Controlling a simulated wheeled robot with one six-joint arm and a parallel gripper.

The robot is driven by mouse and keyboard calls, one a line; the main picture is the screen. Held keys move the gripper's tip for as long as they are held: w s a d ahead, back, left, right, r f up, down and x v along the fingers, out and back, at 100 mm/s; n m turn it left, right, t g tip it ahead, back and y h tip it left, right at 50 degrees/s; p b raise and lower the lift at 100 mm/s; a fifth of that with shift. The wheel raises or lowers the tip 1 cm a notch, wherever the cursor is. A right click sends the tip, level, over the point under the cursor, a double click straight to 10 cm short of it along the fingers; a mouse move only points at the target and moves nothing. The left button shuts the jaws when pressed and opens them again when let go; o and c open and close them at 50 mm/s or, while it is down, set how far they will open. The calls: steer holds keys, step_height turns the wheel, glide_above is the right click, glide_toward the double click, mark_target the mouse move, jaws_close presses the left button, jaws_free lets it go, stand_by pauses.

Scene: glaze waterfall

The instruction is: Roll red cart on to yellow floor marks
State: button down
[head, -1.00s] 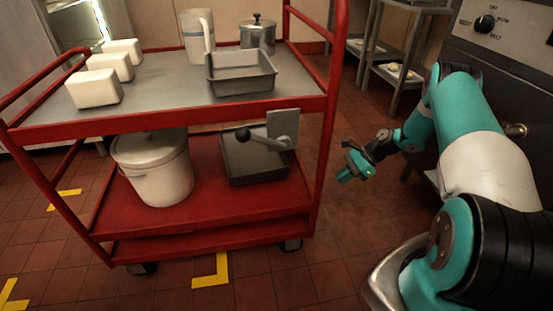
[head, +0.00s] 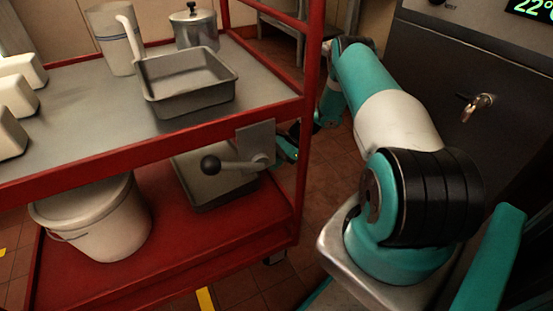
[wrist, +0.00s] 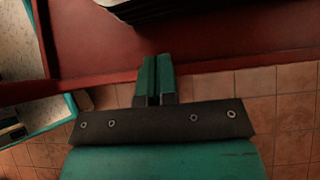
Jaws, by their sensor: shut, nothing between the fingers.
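The red cart (head: 150,143) fills the left and middle of the head view, with a grey top and a red lower shelf. A yellow floor mark (head: 205,299) shows at the cart's front lower edge, and another yellow mark (head: 3,253) is at the left edge. My gripper (head: 288,150) is mostly hidden behind the cart's right post, beside its right end. In the wrist view, my gripper (wrist: 153,75) is shut and empty, its teal fingertips overlapping the cart's red frame (wrist: 215,40). I cannot tell whether they touch.
The cart carries a grey pan (head: 187,82), a lidded pot (head: 194,28), a pitcher (head: 115,38), white blocks (head: 15,98) and a white bucket (head: 95,220). A black-knobbed lever (head: 235,166) sticks out in front. A dark appliance (head: 430,70) stands right.

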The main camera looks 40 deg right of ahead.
mark_target(267, 178)
steer(key=b+x, duration=0.1)
steer(key=x, duration=0.3)
steer(key=shift+f, duration=0.2)
steer(key=a, duration=0.3)
steer(key=shift+w+a+f+b, duration=0.25)
steer(key=shift+w+f+b, duration=0.1)
steer(key=shift+b, duration=0.05)
steer(key=shift+a, duration=0.4)
stand_by(0.5)
steer(key=p+v, duration=0.4)
steer(key=v, duration=1.4)
steer(key=shift+w+a+r+p, duration=0.15)
steer(key=shift+w+a+p, duration=0.05)
steer(key=shift+p, duration=0.15)
